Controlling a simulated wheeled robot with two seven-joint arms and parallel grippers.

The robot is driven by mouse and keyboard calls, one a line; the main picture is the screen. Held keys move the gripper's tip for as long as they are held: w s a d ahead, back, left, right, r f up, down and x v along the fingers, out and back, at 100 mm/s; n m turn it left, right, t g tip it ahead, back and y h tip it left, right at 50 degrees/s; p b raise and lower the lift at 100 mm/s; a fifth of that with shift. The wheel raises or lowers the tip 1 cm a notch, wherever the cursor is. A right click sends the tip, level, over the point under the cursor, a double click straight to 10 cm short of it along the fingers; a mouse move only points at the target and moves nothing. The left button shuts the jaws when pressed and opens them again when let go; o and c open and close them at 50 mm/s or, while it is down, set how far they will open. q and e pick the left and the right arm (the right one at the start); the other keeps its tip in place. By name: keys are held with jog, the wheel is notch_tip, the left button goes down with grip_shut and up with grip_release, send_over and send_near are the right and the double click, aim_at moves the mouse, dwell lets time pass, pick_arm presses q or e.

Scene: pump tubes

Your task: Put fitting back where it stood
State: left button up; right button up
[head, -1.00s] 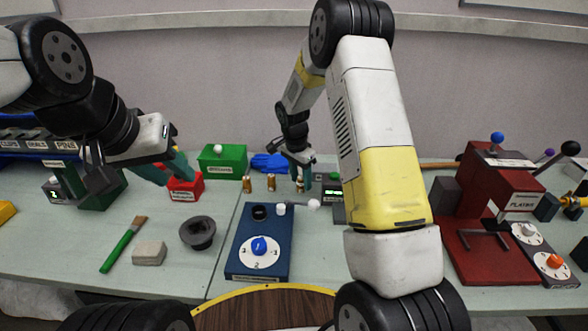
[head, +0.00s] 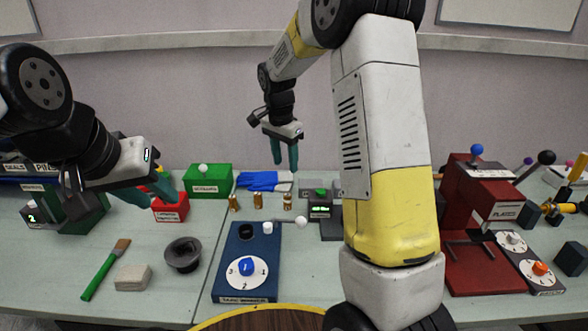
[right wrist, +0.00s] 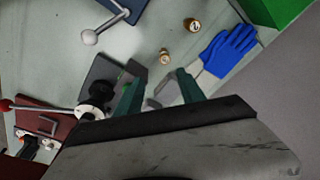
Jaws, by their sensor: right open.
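Three small brass fittings stand upright in a row on the table in the head view: a left one (head: 234,202), a middle one (head: 258,200) and a right one (head: 287,201). Two of them, one (right wrist: 193,25) and another (right wrist: 164,54), show in the right wrist view; the third is not visible there. I cannot tell which one the task means. My right gripper (head: 284,163) is open and empty, raised above and behind the row. Its fingers also show in the right wrist view (right wrist: 160,95). My left gripper (head: 153,196) looks open, beside the red box.
A red box (head: 169,209), a green box (head: 208,181) and blue gloves (head: 262,180) lie around the fittings. A blue dial box (head: 246,284) stands in front. A small display unit (head: 320,207) is right of the row. A red press (head: 478,190) stands farther right.

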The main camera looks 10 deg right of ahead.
jog(key=s+d+r+n+t+y, duration=0.15)
jog(key=s+r+n, duration=0.35)
jog(key=s, duration=0.5)
jog(key=s+d+r+n+t+y, duration=0.1)
jog(key=s+r+n+t, duration=0.15)
jog(key=s+r, duration=0.7)
jog(key=s+f+n+t, duration=0.1)
jog(key=s+f+n, duration=0.1)
jog(key=s, duration=0.7)
jog(key=shift+s+a+f+n+y, duration=0.25)
jog(key=shift+f+n+y, duration=0.1)
jog(key=shift+n, duration=0.4)
